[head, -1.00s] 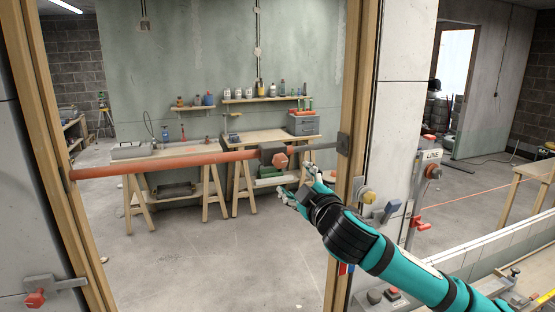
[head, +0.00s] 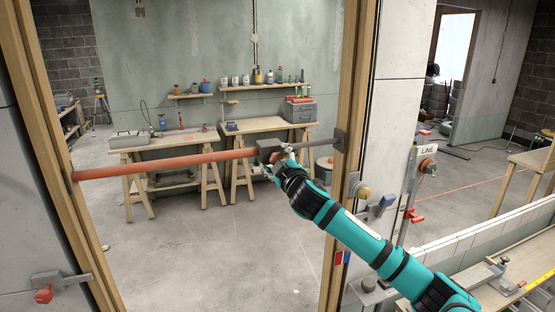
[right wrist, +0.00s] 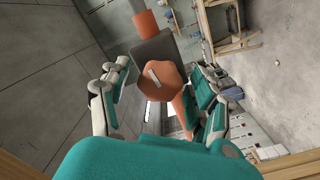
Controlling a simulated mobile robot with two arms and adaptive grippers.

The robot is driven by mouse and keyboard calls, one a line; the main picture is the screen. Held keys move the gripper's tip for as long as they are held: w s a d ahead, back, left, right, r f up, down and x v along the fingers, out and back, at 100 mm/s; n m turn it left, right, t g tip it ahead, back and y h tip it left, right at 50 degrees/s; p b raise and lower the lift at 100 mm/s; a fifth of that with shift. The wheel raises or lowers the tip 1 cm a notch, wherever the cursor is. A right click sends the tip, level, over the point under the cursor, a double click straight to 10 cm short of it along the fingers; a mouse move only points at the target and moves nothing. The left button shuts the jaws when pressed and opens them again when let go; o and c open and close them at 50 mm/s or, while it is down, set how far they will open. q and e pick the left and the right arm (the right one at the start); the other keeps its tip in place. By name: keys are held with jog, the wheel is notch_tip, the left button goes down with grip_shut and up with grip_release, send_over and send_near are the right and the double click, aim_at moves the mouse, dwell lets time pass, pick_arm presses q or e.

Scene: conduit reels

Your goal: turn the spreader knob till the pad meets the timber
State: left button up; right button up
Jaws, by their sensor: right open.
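The spreader is an orange-red tube (head: 165,164) spanning the timber door frame in the head view. Its dark housing (right wrist: 150,47) carries the orange lobed knob (right wrist: 163,84), which has a pale bar mark. A grey rod runs right from the housing to a dark pad (head: 340,141) by the right timber post (head: 350,75); I cannot tell whether they touch. My right gripper (head: 278,162) is at the knob and partly hides it. In the right wrist view the open fingers of that gripper (right wrist: 161,72) stand either side of the knob, with gaps visible. My left gripper is out of view.
A grey clamp with a red knob (head: 43,293) is on the lower left of the frame. A post with a LINE sign (head: 428,150) and a low tiled wall (head: 470,231) stand at right. Workbenches (head: 165,139) are beyond the opening, with bare floor before them.

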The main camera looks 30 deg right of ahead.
jog(key=shift+c, duration=0.2)
jog(key=c, duration=1.2)
jog(key=shift+f, duration=0.1)
jog(key=m+b, duration=0.1)
jog(key=m, duration=0.2)
jog(key=shift+m, duration=0.4)
jog(key=m, duration=0.3)
jog(key=shift+m, duration=0.3)
jog(key=m, duration=0.3)
jog(key=shift+m, duration=0.3)
jog(key=shift+m+p, duration=0.9)
jog(key=shift+m, duration=1.3)
jog(key=shift+d, duration=0.1)
